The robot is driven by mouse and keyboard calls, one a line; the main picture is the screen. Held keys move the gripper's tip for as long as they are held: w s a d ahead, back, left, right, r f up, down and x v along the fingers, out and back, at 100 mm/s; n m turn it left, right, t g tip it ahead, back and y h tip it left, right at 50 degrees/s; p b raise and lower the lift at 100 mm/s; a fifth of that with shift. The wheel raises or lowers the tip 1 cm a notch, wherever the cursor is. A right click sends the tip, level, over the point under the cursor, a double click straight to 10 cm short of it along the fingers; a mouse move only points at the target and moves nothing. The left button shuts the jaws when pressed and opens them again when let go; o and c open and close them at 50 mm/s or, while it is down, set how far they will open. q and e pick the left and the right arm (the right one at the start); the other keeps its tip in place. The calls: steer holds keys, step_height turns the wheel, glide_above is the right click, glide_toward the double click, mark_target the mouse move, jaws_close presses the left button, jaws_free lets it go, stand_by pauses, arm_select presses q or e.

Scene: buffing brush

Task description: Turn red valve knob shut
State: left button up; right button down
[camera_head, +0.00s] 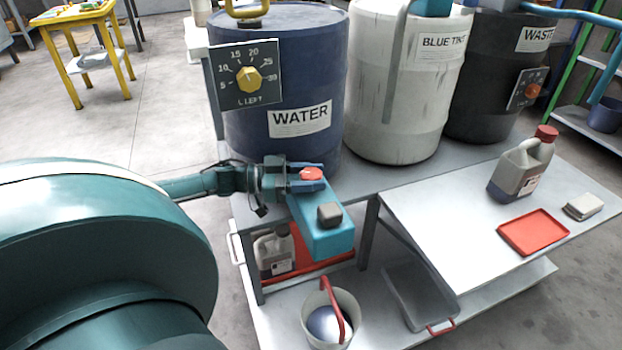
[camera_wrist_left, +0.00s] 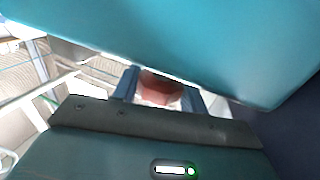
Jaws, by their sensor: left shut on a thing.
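The red valve knob (camera_head: 312,174) sits at the back end of a teal box (camera_head: 322,236) in front of the blue WATER drum (camera_head: 283,80). My left gripper (camera_head: 308,178) reaches in from the left, with its fingers on both sides of the knob, shut on it. In the left wrist view the knob (camera_wrist_left: 160,90) shows as a dark red round piece between the two blue fingers, partly hidden by the teal box (camera_wrist_left: 190,40). A grey-brown square knob (camera_head: 330,214) stands on the front part of the box. My right gripper is not in view.
A dial panel (camera_head: 247,76) with a yellow knob is on the WATER drum. A bucket (camera_head: 331,318) with a red handle stands below the box. A white drum (camera_head: 405,90), a red tray (camera_head: 533,232) and a jug (camera_head: 522,168) are to the right.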

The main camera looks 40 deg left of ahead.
arm_select(q)
steer(key=o, duration=1)
steer(key=shift+c, duration=0.2)
steer(key=shift+s+a, duration=0.25)
steer(key=p+v, duration=0.3)
steer(key=v, duration=0.9)
steer(key=shift+s+a, duration=0.15)
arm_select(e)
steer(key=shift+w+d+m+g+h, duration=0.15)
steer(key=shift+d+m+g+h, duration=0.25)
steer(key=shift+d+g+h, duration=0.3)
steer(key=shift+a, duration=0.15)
